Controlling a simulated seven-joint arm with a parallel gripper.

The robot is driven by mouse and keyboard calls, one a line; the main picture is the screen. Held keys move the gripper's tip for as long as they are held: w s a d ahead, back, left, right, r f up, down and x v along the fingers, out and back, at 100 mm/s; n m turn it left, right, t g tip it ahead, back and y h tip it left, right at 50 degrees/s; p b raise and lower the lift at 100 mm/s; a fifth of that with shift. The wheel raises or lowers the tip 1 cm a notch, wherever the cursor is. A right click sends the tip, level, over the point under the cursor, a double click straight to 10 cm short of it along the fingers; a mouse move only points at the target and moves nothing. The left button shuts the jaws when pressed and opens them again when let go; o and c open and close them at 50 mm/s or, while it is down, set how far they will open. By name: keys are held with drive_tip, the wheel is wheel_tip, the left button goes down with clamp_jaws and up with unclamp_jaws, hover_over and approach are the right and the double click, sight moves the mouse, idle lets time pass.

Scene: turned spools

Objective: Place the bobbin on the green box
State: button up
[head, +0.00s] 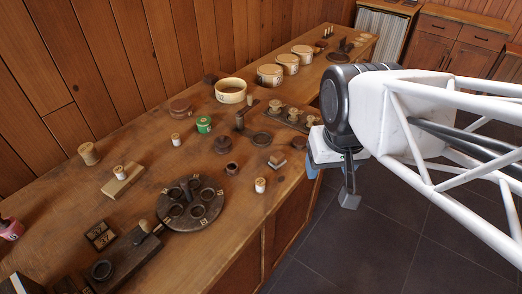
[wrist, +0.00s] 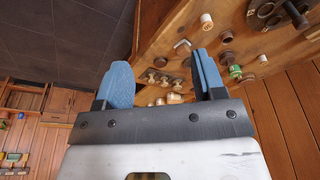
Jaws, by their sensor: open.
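The green box (head: 204,124) is a small round green container on the wooden bench; it also shows in the wrist view (wrist: 235,72). Several small pale spools stand on the bench, and I cannot tell which is the bobbin. One (head: 176,139) stands upright just left of the green box, one (head: 260,184) near the front edge, and one (head: 118,171) on a light wooden block. My gripper (head: 331,186) hangs past the bench's front edge, over the dark floor, right of these things. In the wrist view its blue fingers (wrist: 162,80) are wide apart with nothing between them.
A dark round tray with rings (head: 190,210) lies toward the front. A rack of spools (head: 291,117) stands near the gripper side. A pale open bowl (head: 230,90) and several round boxes (head: 270,74) stand farther back. A wooden wall closes the bench's far side.

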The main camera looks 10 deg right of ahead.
drive_tip(key=w+a+f+n+g, duration=0.1)
drive_tip(key=w+a+f, duration=0.5)
drive_tip(key=w, duration=0.4)
drive_tip(key=g, duration=0.2)
hover_over(260, 181)
drive_tip(key=shift+n, duration=0.4)
drive_tip(key=f, duration=1)
drive_tip(key=shift+s+d+f, duration=0.15)
drive_tip(key=shift+s+f, duration=0.15)
drive_tip(key=shift+w+f, duration=0.1)
drive_tip(key=shift+f, duration=0.05)
drive_tip(key=shift+f, duration=1.3)
drive_tip(key=shift+w+f, duration=0.15)
drive_tip(key=shift+f, duration=2.45)
